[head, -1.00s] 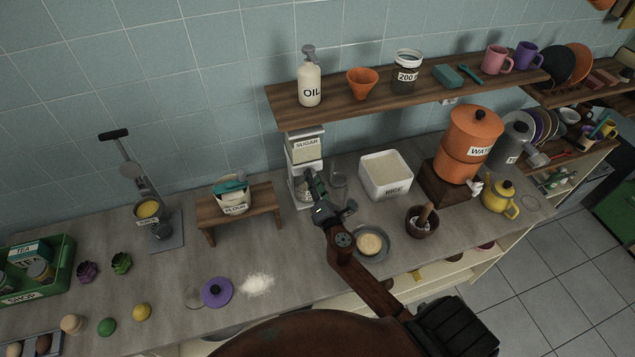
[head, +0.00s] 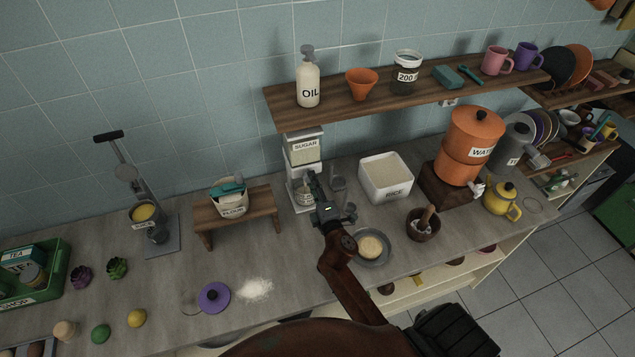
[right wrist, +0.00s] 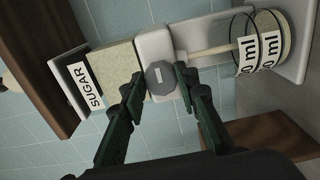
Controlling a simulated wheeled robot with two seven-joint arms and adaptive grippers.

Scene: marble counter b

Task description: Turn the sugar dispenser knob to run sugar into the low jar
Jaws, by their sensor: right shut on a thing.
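The sugar dispenser (head: 304,152), white with a SUGAR label, stands against the wall under the shelf. Its grey eight-sided knob (right wrist: 160,77) is between the fingertips of my right gripper (right wrist: 159,80), which is shut on it. In the head view the right gripper (head: 317,186) hides the knob. A pale stream of sugar (right wrist: 209,51) runs from the spout into the low clear jar (right wrist: 262,42) with ml marks. Pale sugar lies in part of the jar. The jar (head: 304,198) also shows on the dispenser's base in the head view, partly covered. My left gripper is out of view.
A clear glass (head: 338,185) and the rice bin (head: 386,178) stand close right of the dispenser. A small wooden stand (head: 265,198) with the flour container is at left. The shelf (head: 425,88) hangs above.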

